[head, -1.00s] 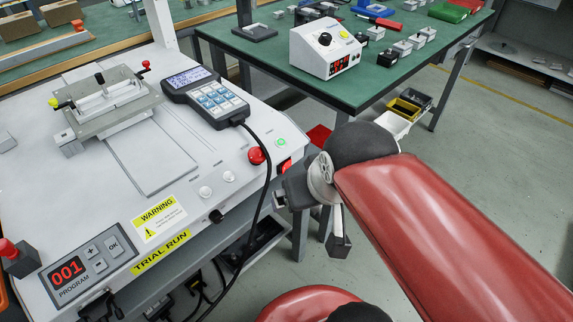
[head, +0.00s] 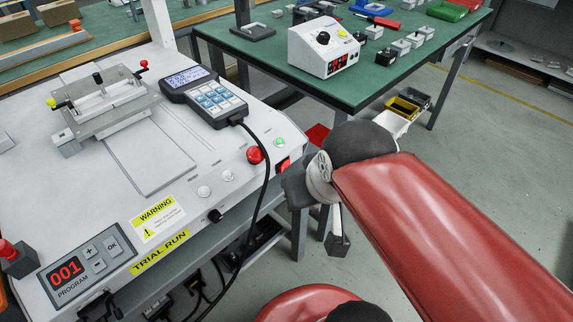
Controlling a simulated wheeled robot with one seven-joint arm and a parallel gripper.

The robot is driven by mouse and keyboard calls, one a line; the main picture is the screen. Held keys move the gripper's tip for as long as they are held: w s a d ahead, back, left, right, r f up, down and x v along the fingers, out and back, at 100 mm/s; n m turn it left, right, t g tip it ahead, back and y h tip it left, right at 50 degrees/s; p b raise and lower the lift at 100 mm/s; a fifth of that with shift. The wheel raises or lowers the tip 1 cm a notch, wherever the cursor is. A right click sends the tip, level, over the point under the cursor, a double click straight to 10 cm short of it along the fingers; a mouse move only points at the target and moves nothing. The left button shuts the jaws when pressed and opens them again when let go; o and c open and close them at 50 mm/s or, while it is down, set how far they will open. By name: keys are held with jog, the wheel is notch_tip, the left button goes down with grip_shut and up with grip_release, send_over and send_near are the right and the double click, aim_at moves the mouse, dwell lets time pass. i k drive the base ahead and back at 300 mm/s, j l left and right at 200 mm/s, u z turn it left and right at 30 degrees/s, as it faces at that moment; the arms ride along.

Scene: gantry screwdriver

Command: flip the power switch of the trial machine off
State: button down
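The trial machine (head: 110,190) is the white console at left, with a yellow TRIAL RUN label. Its power switch (head: 284,164) looks like the small red rocker on the right end of the front face. A green light (head: 280,142) glows just above it. My gripper (head: 318,218) is near the machine's right front corner, below and right of the switch, apart from it in the picture. It is seen from behind, partly hidden by my red arm. Whether its fingers are open or shut cannot be made out.
A black cable (head: 262,205) hangs from the handheld pendant (head: 205,95) across the front face. A green table (head: 290,65) with a white control box (head: 324,47) stands behind. Floor at right is free.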

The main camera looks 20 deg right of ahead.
aim_at(285, 162)
jog(key=z, duration=1.95)
jog(key=k+l, duration=0.15)
jog(key=k, duration=0.4)
jog(key=k+l, duration=0.1)
jog(key=k, duration=0.5)
